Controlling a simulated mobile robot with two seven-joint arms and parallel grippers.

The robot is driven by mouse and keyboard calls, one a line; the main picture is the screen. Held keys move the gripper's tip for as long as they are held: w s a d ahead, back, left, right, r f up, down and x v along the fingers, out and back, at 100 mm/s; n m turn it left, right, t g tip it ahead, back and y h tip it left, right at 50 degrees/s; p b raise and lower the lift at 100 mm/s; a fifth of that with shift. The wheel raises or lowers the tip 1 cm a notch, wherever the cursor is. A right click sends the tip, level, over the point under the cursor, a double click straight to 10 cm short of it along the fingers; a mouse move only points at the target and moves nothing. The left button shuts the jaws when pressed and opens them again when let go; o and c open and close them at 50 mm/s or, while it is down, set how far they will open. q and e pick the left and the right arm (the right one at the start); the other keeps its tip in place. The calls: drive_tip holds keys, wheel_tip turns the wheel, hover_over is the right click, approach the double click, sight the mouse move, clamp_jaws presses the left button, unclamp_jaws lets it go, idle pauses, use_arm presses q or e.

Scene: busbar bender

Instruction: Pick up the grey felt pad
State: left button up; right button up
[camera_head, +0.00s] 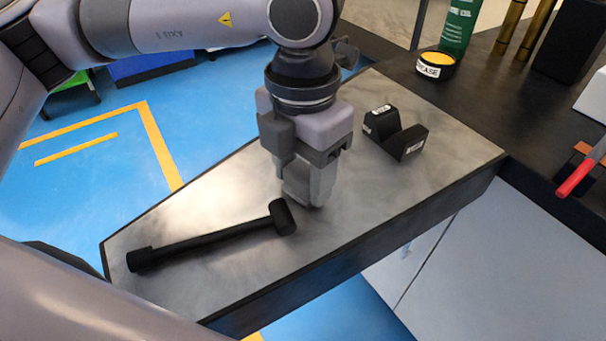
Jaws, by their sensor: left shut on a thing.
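My left gripper (308,193) points straight down over the grey metal worktop (360,195), near its middle. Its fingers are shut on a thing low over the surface. That thing is taken to be the grey felt pad; the grey fingers hide most of it, and its outline cannot be told apart from them. I cannot tell whether it touches the worktop. No other grey pad shows on the bare surface. My right gripper is not in view.
A black mallet (210,240) lies left of and in front of the gripper, its head close to the fingertips. A black V-shaped block (395,135) stands to the right.

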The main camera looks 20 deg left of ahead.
sight(301, 171)
use_arm(q)
drive_tip(key=shift+r, duration=0.1)
wheel_tip(301, 171, up, 20)
drive_tip(key=p, duration=0.1)
idle(0.4)
drive_tip(key=o, duration=0.4)
drive_tip(key=shift+c, duration=1.5)
drive_tip(key=shift+a, duration=0.1)
